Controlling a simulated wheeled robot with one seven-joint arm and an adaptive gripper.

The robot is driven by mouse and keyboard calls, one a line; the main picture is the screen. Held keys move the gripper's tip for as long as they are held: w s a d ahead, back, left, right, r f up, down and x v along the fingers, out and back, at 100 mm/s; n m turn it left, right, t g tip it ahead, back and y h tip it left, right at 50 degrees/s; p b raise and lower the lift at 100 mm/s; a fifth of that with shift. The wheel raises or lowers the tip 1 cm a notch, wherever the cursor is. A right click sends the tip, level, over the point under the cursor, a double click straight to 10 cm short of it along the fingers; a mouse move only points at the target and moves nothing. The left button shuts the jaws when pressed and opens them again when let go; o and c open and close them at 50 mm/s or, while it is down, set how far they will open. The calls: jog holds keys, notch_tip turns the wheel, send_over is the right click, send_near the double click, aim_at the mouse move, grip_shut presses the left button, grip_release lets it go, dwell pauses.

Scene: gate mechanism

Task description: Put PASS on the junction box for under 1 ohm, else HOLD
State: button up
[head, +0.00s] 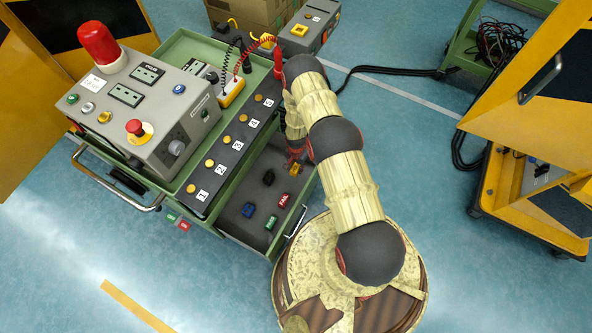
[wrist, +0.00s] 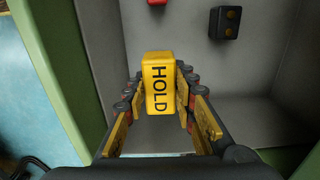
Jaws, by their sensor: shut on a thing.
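My gripper (wrist: 158,105) is shut on a yellow block marked HOLD (wrist: 157,85), over the grey drawer interior in the wrist view. In the head view, the gripper (head: 296,160) is inside the open drawer, with a bit of the yellow block (head: 295,169) showing. A green block (head: 271,222), its lettering too small to read, lies in the drawer near a red FAIL block (head: 283,200). A yellow meter (head: 231,92) with red and black leads sits on the cart; its reading is not legible. A grey box (head: 308,30) behind it may be the junction box.
The drawer (head: 235,222) also holds a blue block (head: 248,210) and a dark block (wrist: 225,22). A numbered black strip (head: 232,143) with yellow buttons runs beside it. A grey control panel (head: 150,105) with a red beacon (head: 99,45) stands left. Yellow structures flank the floor.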

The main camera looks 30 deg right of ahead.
aim_at(296, 167)
notch_tip(296, 167, up, 16)
jog(key=p, duration=0.8)
dwell(0.3)
